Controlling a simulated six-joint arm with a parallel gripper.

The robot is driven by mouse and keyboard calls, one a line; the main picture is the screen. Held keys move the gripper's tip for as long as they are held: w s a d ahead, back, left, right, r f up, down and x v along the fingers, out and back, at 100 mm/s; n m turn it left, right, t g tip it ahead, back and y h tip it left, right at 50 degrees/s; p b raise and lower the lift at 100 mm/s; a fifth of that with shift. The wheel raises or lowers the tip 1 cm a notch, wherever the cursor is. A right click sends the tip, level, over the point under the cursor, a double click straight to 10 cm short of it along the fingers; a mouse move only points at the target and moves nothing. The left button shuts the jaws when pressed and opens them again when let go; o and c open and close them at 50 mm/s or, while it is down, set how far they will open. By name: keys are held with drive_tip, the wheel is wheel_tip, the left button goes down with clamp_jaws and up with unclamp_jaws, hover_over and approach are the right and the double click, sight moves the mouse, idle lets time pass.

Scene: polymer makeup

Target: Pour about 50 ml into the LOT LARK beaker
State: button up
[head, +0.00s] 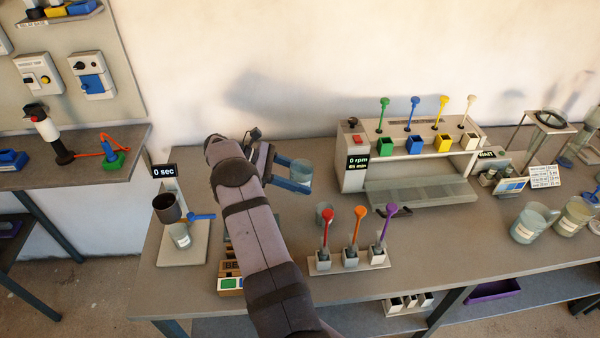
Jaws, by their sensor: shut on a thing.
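My gripper (296,177) has blue fingers and is shut on a small clear beaker (301,171) with bluish-grey contents, held above the bench left of the rpm machine. The held beaker looks roughly upright. No label is legible, so I cannot tell which is LOT LARK.
The timer stand (170,250) reads 0 sec and carries a dark cup (167,207). A rack with red, orange and purple paddles (347,262) stands at the front. The rpm machine (356,172) reads 0 rpm.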

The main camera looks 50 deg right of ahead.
sight(309, 185)
drive_tip(key=shift+s+f+t, duration=0.2)
drive_tip(key=shift+f+t, duration=0.1)
drive_tip(key=shift+f, duration=0.55)
drive_tip(key=shift+s+r+t+y+p, duration=0.2)
drive_tip(key=shift+t+y+p, duration=0.15)
drive_tip(key=shift+p, duration=0.8)
drive_tip(key=shift+s+d+r+m+t+p, duration=0.1)
drive_tip(key=shift+s+m+t+p, duration=0.4)
drive_tip(key=shift+p, duration=0.4)
drive_tip(key=shift+s+t+y+p, duration=0.25)
drive_tip(key=shift+s+t+p, duration=0.05)
drive_tip(key=shift+t+p, duration=0.3)
drive_tip(key=shift+f, duration=0.3)
drive_tip(key=shift+s+t, duration=0.2)
drive_tip(key=shift+t, duration=0.15)
drive_tip(key=shift+w+m+t, duration=0.15)
drive_tip(key=shift+m+t, duration=0.25)
drive_tip(key=shift+t, duration=0.3)
drive_tip(key=shift+t, duration=0.4)
